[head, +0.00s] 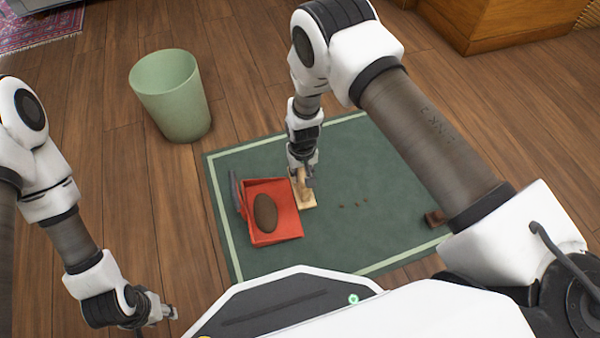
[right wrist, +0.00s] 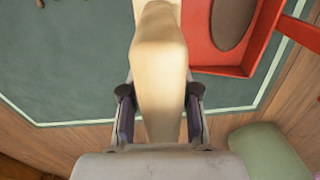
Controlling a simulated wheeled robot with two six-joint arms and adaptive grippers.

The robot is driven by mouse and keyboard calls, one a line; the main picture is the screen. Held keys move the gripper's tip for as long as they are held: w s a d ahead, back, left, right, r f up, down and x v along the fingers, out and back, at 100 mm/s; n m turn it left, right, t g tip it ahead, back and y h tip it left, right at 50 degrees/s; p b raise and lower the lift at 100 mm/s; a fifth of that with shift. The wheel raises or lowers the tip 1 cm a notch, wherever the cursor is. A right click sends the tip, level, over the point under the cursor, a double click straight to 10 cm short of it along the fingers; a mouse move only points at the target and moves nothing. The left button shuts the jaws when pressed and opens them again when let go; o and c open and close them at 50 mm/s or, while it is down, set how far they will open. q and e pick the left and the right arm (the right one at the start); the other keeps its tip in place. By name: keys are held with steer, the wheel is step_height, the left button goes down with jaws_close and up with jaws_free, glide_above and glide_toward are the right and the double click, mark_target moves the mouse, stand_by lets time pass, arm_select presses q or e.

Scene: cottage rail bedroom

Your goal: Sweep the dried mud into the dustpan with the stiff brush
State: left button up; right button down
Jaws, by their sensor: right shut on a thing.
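The red dustpan (head: 288,222) lies on the green mat, with a large brown oval piece (head: 265,213), looking like dried mud, inside it. The right wrist view also shows the dustpan (right wrist: 262,50) and the oval piece (right wrist: 232,20). My right gripper (head: 303,178) is shut on the pale wooden brush (head: 306,198), just right of the pan. In the right wrist view the brush handle (right wrist: 158,70) stands between the fingers; the bristles are hidden. A few small brown crumbs (head: 355,204) lie on the mat to the right. My left gripper (head: 165,314) is low at left, away from everything; its jaw opening is unclear.
The green mat (head: 345,150) with a pale border lies on a wooden floor. A brown block (head: 435,218) sits at the mat's right side, partly behind my right arm. A pale green bin (head: 170,95) stands behind left. Wooden furniture (head: 490,22) is at back right.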

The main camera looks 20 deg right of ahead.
steer(key=shift+r+p, duration=1.35)
steer(key=shift+r, duration=0.3)
